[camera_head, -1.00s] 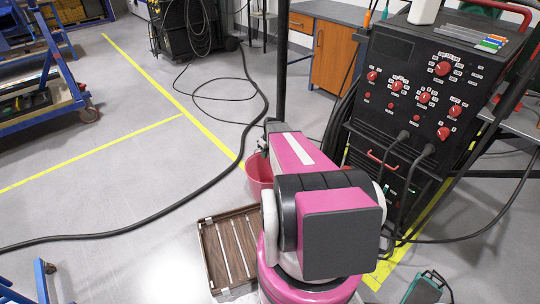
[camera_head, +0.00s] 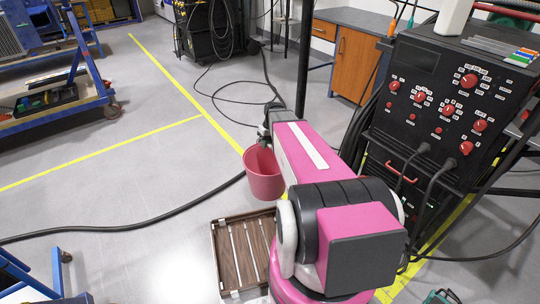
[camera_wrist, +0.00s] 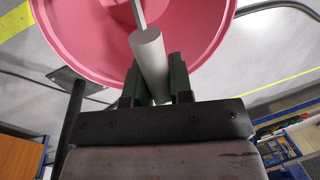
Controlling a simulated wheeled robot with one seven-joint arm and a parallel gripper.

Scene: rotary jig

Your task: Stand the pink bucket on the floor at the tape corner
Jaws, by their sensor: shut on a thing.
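The pink bucket (camera_head: 265,180) hangs from my gripper, in front of my pink arm in the head view. In the wrist view the bucket (camera_wrist: 75,45) fills the top, and its grey handle grip (camera_wrist: 150,58) lies between the two dark fingers. My gripper (camera_wrist: 155,82) is shut on this handle. In the head view my gripper (camera_head: 264,138) is small and partly hidden by the arm. Yellow floor tape (camera_head: 192,96) runs diagonally, and a second strip (camera_head: 110,147) meets it at a corner left of and beyond the bucket.
A wooden slatted crate (camera_head: 229,262) lies on the floor below the bucket. A black cable (camera_head: 130,226) crosses the floor on the left. A black welding machine (camera_head: 440,110) stands at right. A blue cart (camera_head: 60,105) stands at left. Floor around the tape is mostly clear.

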